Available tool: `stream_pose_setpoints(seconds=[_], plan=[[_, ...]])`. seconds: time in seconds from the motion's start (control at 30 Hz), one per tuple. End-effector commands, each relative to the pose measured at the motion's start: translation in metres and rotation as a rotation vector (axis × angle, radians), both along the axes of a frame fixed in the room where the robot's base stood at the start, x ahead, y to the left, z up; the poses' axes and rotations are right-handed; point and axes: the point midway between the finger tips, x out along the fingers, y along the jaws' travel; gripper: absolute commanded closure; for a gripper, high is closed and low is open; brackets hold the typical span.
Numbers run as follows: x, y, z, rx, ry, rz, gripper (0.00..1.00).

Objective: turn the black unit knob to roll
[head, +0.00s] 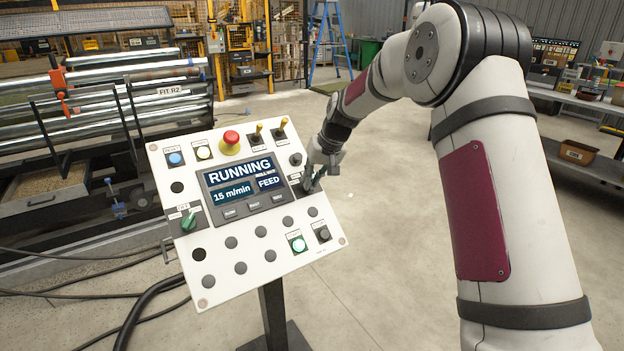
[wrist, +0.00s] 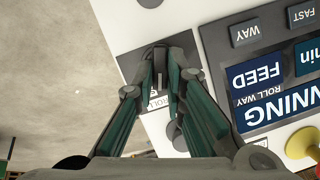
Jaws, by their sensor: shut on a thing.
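The slanted white control panel (head: 160,165) stands in front of me, with a lit display (head: 245,185) reading RUNNING, 15 m/min and FEED. My gripper (head: 314,182) is at the panel's right side, beside the display. In the wrist view my gripper (wrist: 160,68) is shut on the black knob (wrist: 159,54), one finger on each side. The knob is largely hidden by the fingers. Part of its label plate shows, with the word ROLL beside the fingers. The knob's exact pointing direction is hard to tell.
A red mushroom button (head: 231,138) and two yellow-tipped toggles stand along the panel's top. A green knob (head: 188,221) is at its left, and a lit green button (head: 298,244) low at its right. A roller machine (head: 130,85) stands behind left. Floor right of the panel is clear.

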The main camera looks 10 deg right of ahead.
Motion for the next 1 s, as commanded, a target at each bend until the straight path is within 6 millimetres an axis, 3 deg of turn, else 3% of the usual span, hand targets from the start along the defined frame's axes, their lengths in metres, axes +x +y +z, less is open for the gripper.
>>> stream_pose_setpoints(seconds=[0.33, 0.37, 0.43, 0.77, 1.0], plan=[[0.0, 0.0, 0.0, 0.001, 0.0, -0.002, 1.0], [0.0, 0.0, 0.0, 0.001, 0.0, -0.002, 0.84], [0.0, 0.0, 0.0, 0.001, 0.0, -0.002, 0.68], [0.0, 0.0, 0.001, 0.0, 0.0, -0.001, 0.68], [-0.011, -0.007, 0.028, -0.001, -0.003, -0.001, 0.68]])
